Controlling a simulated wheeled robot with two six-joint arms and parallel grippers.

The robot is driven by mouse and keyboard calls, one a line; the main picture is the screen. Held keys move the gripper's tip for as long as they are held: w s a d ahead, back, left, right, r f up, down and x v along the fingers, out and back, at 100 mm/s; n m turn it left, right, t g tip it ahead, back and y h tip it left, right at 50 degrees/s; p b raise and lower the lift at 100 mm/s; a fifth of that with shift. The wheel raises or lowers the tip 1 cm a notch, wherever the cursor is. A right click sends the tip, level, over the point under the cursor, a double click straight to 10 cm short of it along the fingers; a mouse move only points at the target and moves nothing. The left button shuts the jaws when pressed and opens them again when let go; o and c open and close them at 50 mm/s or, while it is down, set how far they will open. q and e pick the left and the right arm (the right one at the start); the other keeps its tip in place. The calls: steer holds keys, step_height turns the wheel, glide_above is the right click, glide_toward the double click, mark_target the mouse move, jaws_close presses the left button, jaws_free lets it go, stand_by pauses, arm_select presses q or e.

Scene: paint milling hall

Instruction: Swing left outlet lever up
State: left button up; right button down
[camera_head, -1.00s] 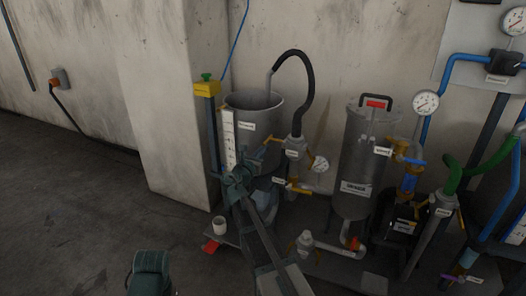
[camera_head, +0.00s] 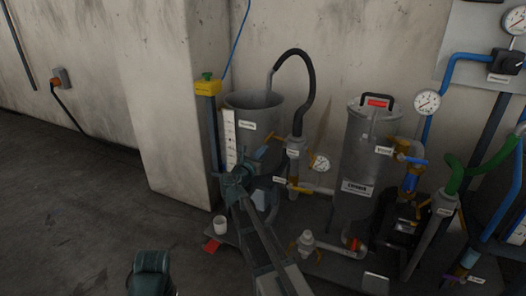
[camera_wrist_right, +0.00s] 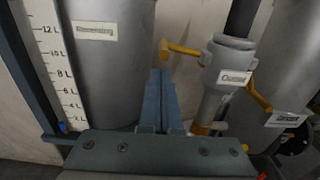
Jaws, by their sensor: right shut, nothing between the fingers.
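A yellow lever (camera_head: 272,138) sticks out to the left from the grey valve body (camera_head: 296,146) beside the open grey tank (camera_head: 240,112). I cannot read for certain whether its label names the left outlet. In the right wrist view the lever (camera_wrist_right: 184,49) lies roughly level, its knob end at the left. My right gripper (camera_head: 262,154) is shut and empty in front of the tank. In the right wrist view its fingertips (camera_wrist_right: 161,73) appear just below the lever's knob end; I cannot tell whether they touch it.
A black hose (camera_head: 311,80) arches above. A white cup (camera_head: 220,225) stands low in front. The floor at left is clear.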

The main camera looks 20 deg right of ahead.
steer(key=v, duration=0.8)
steer(key=shift+s+a, duration=0.25)
steer(key=shift+s, duration=0.05)
steer(key=s+a+f+m+g+y+p, duration=0.4)
steer(key=s+a+f+m+g+y, duration=0.25)
steer(key=s+a+m, duration=0.55)
steer(key=s+a+f+m+g+y+p, duration=0.3)
steer(key=s+a+f+m+g+y, duration=0.25)
steer(key=s+a+f+m, duration=0.55)
steer(key=s+a+r+p, duration=0.1)
steer(key=s+r+p, duration=0.1)
steer(key=r+p, duration=1.7)
steer(key=s+r+p, duration=0.2)
steer(key=r+p, duration=1.7)
steer(key=r, duration=0.2)
steer(key=shift+a+r+n+y, duration=0.3)
steer(key=shift+a+n, duration=0.1)
